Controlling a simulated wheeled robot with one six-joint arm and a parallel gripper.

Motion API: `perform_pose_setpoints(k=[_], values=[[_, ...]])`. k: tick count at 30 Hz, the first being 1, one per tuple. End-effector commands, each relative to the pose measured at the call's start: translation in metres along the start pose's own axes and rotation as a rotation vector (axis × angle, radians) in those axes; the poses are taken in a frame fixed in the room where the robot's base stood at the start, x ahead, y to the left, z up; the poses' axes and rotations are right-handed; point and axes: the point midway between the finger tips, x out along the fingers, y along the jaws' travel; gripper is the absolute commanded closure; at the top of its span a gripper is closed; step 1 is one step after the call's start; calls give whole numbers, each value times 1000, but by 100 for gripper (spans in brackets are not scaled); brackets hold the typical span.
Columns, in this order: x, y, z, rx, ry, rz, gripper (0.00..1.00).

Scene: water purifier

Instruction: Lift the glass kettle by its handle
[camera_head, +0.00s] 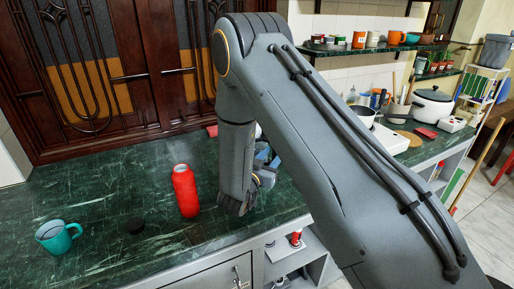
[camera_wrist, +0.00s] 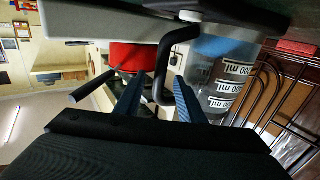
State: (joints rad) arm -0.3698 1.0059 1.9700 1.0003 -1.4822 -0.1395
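The glass kettle (camera_wrist: 222,75) is at the upper right in the wrist view, see-through with ml markings on its side. Its black handle (camera_wrist: 163,65) curves down to the left of the glass body. My gripper (camera_wrist: 158,88) is open, with one dark blue finger on each side of the handle. A gap shows between the fingers, and I cannot tell whether either touches the handle. In the head view my arm hides most of the kettle and the gripper.
A white pot (camera_head: 432,103) is at the right. A red object (camera_wrist: 132,57) shows near the fingers.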

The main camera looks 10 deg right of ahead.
Motion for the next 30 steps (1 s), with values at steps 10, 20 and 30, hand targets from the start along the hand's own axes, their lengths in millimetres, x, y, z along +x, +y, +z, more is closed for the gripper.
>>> perform_pose_setpoints(k=[10, 20, 30], values=[[24, 0, 0, 0, -2, 0, 64], [24, 0, 0, 0, -2, 0, 100], [24, 0, -1, 2, 1, 0, 100]])
